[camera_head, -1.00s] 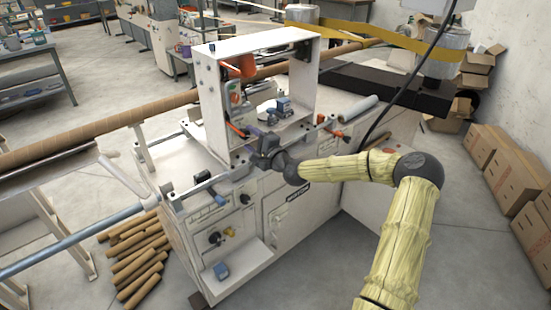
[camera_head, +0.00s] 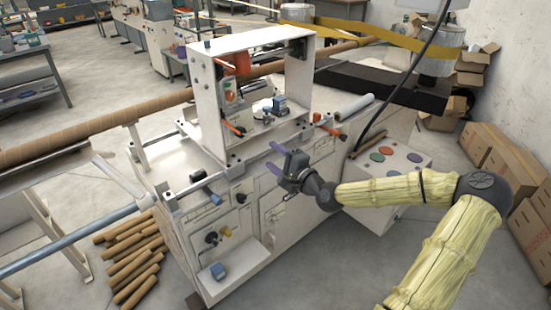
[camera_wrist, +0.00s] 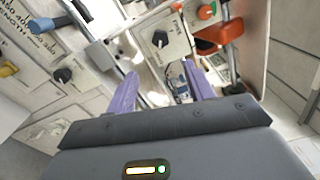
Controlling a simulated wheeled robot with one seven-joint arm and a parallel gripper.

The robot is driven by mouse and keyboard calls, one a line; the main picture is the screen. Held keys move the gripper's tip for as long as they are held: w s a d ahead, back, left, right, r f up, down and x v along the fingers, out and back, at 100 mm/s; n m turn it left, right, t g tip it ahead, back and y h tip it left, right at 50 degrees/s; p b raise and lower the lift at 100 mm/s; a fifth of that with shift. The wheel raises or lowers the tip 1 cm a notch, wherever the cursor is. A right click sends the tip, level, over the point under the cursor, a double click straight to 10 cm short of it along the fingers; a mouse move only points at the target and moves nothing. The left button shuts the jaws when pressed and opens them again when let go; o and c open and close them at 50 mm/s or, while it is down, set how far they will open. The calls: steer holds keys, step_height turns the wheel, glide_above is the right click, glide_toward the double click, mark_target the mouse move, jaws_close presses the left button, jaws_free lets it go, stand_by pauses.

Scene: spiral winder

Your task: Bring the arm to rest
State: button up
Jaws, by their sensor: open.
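My gripper (camera_head: 279,160) is open, with two purple fingers pointing up and left toward the white winder machine (camera_head: 262,222). In the head view it is in front of the machine's front face, below and right of the upright white frame (camera_head: 204,110). My yellow-sleeved arm reaches in from the lower right. In the wrist view the gripper (camera_wrist: 160,92) shows its purple fingers spread apart, with nothing held between them. Beyond them is a panel with a black POWER knob (camera_wrist: 160,39).
A box with coloured round buttons (camera_head: 381,154) stands right of the gripper. Orange-handled parts (camera_head: 328,122) and a blue-handled part (camera_head: 212,196) are on the machine. Brown tubes (camera_head: 125,255) lie on the floor at left. Cardboard boxes (camera_head: 532,203) line the right wall.

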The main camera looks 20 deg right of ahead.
steer(key=s+a+f+n+g+h+p, duration=0.2)
steer(key=s+a+f+n+g+p, duration=0.3)
steer(key=s+a+f+n+g, duration=0.45)
steer(key=s+d+r+n+g+h+p, duration=0.2)
steer(key=s+r+n+g+h+p, duration=0.2)
steer(key=s+r, duration=1.1)
steer(key=shift+s+d+n+h+p, duration=0.2)
steer(key=shift+s+n+h+p, duration=0.5)
steer(key=shift+n, duration=0.55)
steer(key=shift+w+g, duration=0.2)
steer(key=shift+g, duration=0.05)
